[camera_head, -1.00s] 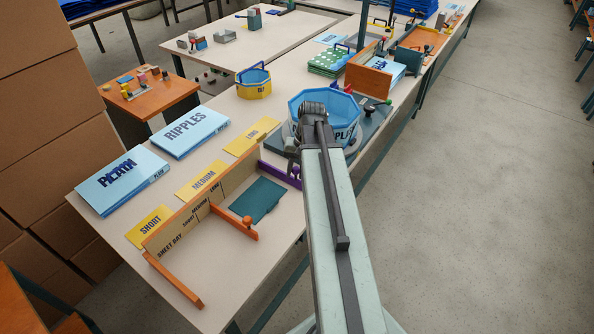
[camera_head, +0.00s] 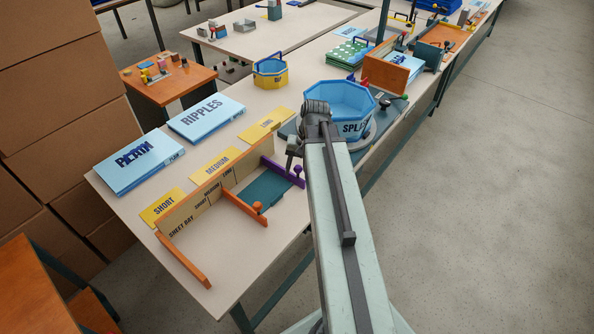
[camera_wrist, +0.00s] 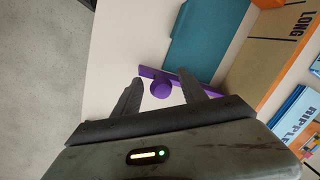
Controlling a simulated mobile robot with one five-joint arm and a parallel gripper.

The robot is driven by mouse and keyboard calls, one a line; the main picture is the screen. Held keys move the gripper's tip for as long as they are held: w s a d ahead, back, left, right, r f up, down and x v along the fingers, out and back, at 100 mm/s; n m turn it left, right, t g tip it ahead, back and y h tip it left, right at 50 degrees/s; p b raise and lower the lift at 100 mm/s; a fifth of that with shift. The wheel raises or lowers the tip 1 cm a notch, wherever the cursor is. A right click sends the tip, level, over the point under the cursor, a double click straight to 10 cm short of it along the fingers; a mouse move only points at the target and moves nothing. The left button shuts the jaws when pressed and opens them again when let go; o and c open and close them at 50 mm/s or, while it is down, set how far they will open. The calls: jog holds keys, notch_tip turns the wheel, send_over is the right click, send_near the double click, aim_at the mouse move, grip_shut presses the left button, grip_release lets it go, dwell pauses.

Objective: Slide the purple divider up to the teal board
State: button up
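The purple divider (camera_head: 281,172) stands at the right end of the sheet bay, with a round purple knob (camera_wrist: 161,89) on it. The teal board (camera_head: 263,189) lies flat in the bay between this divider and the orange divider (camera_head: 244,207). In the wrist view the teal board (camera_wrist: 206,42) lies just beyond the purple divider; I cannot tell whether they touch. My gripper (camera_wrist: 160,77) is open, with one finger on each side of the knob and visible space between. In the head view my gripper (camera_head: 291,158) is beside the divider, partly hidden by my arm.
The bay's tan back wall (camera_head: 205,190) carries length labels, with yellow cards (camera_head: 215,162) behind it. A blue octagonal container (camera_head: 337,105) stands close to my arm. An orange end piece (camera_head: 183,259) closes the left side. The table's front edge is near.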

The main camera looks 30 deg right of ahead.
notch_tip(320, 180, up, 8)
jog(key=s+d+p, duration=0.1)
jog(key=p, duration=0.6)
jog(key=shift+f, duration=0.2)
jog(key=shift+d, duration=0.1)
